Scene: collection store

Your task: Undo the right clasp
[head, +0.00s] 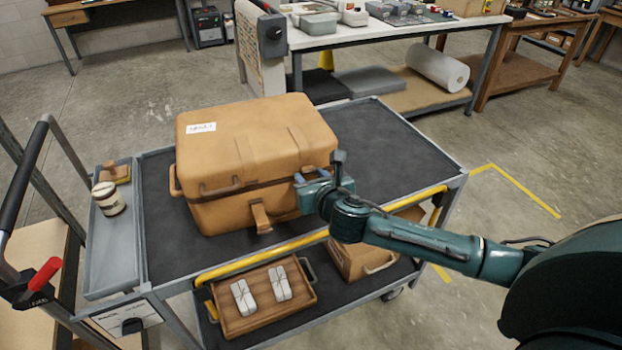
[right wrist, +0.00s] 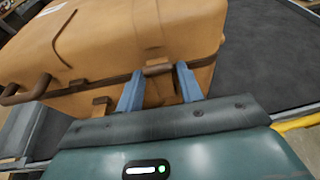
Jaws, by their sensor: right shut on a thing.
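A tan case (head: 250,145) with its lid down sits on the dark top of a cart. Its left clasp (head: 260,216) hangs down below the lid seam and sticks out from the front; it also shows in the right wrist view (right wrist: 101,106). My right gripper (head: 308,188) is at the right end of the case's front. In the right wrist view its two blue fingers (right wrist: 158,84) are either side of the right clasp (right wrist: 157,69), shut on it at the seam. In the head view the gripper hides that clasp. My left gripper is not in view.
The cart (head: 400,140) has bare top to the right of the case. A wooden tray (head: 262,300) with white bundles is on the lower shelf. A yellow rail (head: 265,248) runs along the front edge.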

